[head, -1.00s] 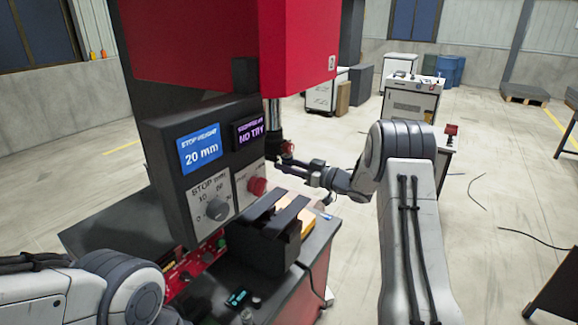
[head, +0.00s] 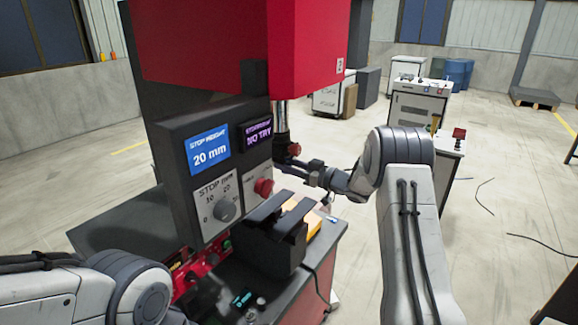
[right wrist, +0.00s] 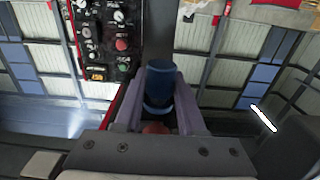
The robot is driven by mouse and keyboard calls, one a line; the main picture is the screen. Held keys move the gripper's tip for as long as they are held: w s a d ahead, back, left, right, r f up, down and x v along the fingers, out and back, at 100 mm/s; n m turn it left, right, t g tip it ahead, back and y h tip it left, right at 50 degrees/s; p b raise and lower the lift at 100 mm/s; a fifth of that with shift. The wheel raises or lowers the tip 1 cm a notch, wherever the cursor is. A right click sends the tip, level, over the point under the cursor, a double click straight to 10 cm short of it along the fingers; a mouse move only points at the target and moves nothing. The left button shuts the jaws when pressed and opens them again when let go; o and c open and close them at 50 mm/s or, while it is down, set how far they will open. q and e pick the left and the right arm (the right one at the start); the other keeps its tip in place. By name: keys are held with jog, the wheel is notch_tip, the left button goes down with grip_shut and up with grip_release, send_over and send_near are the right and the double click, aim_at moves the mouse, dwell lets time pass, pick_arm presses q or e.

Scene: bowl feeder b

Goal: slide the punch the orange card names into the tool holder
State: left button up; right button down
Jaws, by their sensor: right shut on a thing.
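No readable orange card is in view. A dark blurred shape (head: 208,292) near my left arm may be the left gripper; its jaws are unclear.
The black control box (head: 215,165) reads "STOP HEIGHT 20 mm", and its purple display (head: 257,134) appears to read "NO TRY". A black block (head: 270,235) stands below, with an orange-yellow thing (head: 317,222) behind it.

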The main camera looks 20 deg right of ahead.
jog(key=shift+x, duration=1.15)
jog(key=shift+c, duration=2.1)
grip_release()
jog(key=shift+s+d, duration=0.2)
jog(key=b+v, duration=0.5)
jog(key=v, duration=0.5)
jog(key=shift+w, duration=0.1)
